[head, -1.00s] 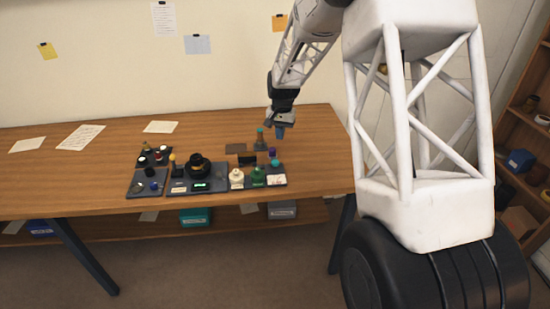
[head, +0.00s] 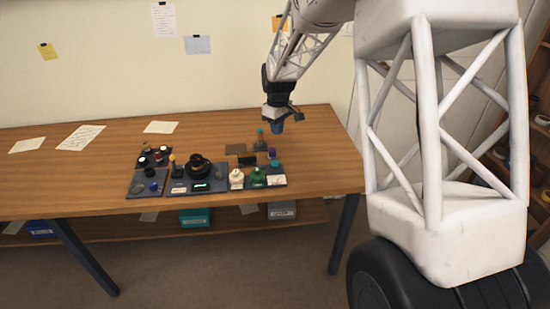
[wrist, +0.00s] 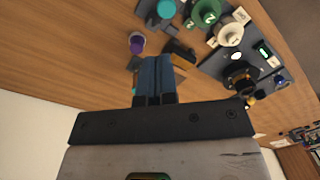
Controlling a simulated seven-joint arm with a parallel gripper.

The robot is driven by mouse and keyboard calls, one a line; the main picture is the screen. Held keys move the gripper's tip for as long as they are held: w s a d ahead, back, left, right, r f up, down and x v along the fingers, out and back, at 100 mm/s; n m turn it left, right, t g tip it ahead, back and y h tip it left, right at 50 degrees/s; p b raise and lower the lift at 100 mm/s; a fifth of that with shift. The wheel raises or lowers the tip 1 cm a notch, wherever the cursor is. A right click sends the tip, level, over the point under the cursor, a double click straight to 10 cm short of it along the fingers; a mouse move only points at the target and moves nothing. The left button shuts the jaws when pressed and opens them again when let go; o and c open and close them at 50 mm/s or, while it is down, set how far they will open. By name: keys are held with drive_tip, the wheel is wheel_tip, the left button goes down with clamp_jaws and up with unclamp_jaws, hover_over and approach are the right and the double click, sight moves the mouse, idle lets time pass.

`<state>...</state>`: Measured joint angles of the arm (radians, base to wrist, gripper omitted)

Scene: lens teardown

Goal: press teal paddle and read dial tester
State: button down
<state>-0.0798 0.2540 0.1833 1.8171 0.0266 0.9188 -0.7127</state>
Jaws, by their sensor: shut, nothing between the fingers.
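My gripper (head: 277,128) is shut and empty, its blue fingers pointing down above the table's right part. In the wrist view its fingertips (wrist: 155,62) are beside a dark block and a purple-topped piece. One teal-topped upright piece (head: 260,133) stands at the back, just left of my gripper; my fingers mostly hide that area in the wrist view. A second teal piece (head: 275,163) is at the right end of the front row, also in the wrist view (wrist: 166,8). I cannot tell which is the paddle. No dial face is readable; a small green display (head: 199,187) is lit.
A black round lens part (head: 199,163) stands on a dark board. White (head: 237,178) and green (head: 258,177) pieces, a purple-topped piece (wrist: 137,42) and a dark block (wrist: 180,52) are close by. The table (head: 325,150) is clear at the right.

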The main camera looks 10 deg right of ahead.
sight(275, 163)
drive_tip(key=r+n, duration=0.1)
drive_tip(key=n, duration=0.2)
drive_tip(key=s+n, duration=0.1)
drive_tip(key=n, duration=0.2)
drive_tip(key=a+r+n, duration=0.1)
drive_tip(key=n, duration=0.2)
drive_tip(key=shift+s+r, duration=0.3)
drive_tip(key=shift+f, duration=0.15)
wheel_tip(275, 163, down, 14)
drive_tip(key=shift+r, duration=0.15)
idle(0.6)
